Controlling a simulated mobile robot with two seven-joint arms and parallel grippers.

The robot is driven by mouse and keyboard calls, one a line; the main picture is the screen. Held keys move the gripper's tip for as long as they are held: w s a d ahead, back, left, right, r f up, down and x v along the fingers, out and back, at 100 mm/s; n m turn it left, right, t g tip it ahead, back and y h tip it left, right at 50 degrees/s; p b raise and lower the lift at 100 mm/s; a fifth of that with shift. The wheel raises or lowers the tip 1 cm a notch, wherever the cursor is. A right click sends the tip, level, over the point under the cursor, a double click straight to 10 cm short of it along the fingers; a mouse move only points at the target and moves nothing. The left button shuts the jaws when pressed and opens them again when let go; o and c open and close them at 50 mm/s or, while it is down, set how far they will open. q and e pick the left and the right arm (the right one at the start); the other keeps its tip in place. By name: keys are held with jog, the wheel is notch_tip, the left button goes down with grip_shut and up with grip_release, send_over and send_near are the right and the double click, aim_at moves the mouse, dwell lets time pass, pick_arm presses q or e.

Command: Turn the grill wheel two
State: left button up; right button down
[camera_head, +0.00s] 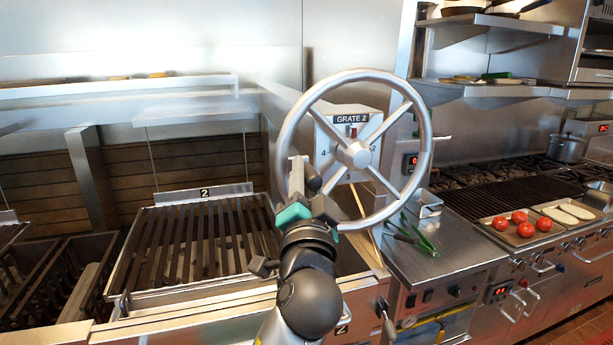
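The grill wheel two (427,150) is a large silver spoked wheel in the middle of the head view. It stands in front of a box labelled "GRATE 2" (352,118), which has a red pointer and number marks. My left gripper (304,172) is at the wheel's lower left rim, its fingers pointing up. It overlaps the rim in the picture and hides part of it. I cannot tell whether the fingers close on the rim or are only beside it. My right gripper is not in view.
A slatted grill grate (205,245) with a "2" plate lies left of the wheel. A steel counter (465,238) with green tongs (418,236) is to the right. Beyond it are a tray with tomatoes (519,217) and a cooktop. Shelves hang at upper right.

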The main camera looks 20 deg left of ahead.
pick_arm(q)
grip_shut()
dwell(0.9)
